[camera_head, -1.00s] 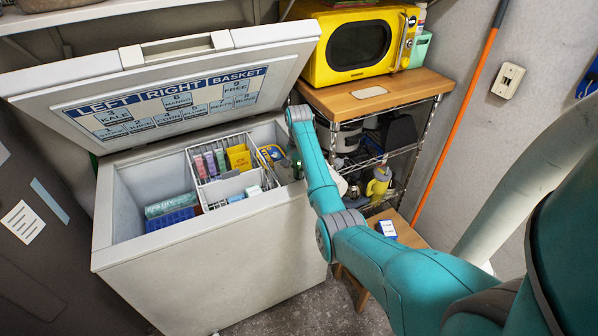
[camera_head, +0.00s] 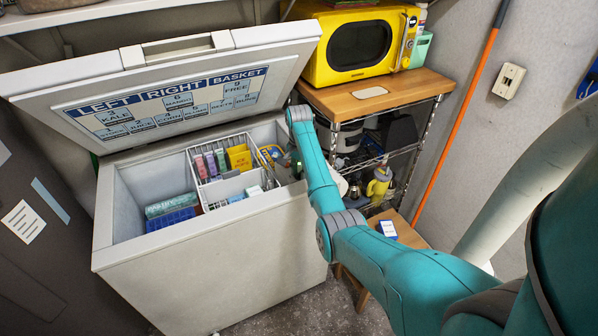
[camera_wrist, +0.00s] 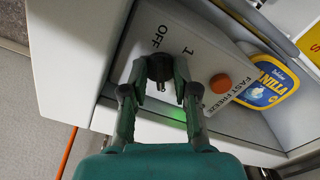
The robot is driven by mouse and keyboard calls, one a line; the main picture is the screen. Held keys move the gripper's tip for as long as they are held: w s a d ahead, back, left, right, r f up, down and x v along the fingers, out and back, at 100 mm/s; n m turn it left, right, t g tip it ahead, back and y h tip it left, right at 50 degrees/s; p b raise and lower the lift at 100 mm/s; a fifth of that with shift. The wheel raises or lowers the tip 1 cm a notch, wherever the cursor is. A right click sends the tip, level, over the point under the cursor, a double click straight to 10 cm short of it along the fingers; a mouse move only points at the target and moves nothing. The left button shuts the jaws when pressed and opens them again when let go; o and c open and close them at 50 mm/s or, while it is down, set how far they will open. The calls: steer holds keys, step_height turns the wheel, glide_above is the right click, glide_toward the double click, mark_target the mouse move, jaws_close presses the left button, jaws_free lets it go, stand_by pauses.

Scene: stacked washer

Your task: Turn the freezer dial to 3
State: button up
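The freezer dial (camera_wrist: 160,69) is a small dark knob on a sloped white panel in the wrist view. The marks "OFF" and "1" are printed beside it; no 3 is visible, and I cannot read the setting. The fingers of my gripper (camera_wrist: 159,66) lie on either side of the dial and seem to touch it. In the head view my arm reaches into the right end of the open white chest freezer (camera_head: 215,275) and mostly hides the gripper and dial.
An orange button (camera_wrist: 220,83) marked "FAST FREEZE" and a green light (camera_wrist: 175,115) are near the dial. A vanilla tub (camera_wrist: 265,85) lies close by. The freezer lid (camera_head: 60,85) is raised. A shelf with a yellow microwave (camera_head: 358,45) stands right of it.

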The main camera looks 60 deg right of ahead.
mark_target(299, 174)
steer(key=shift+r, duration=3.75)
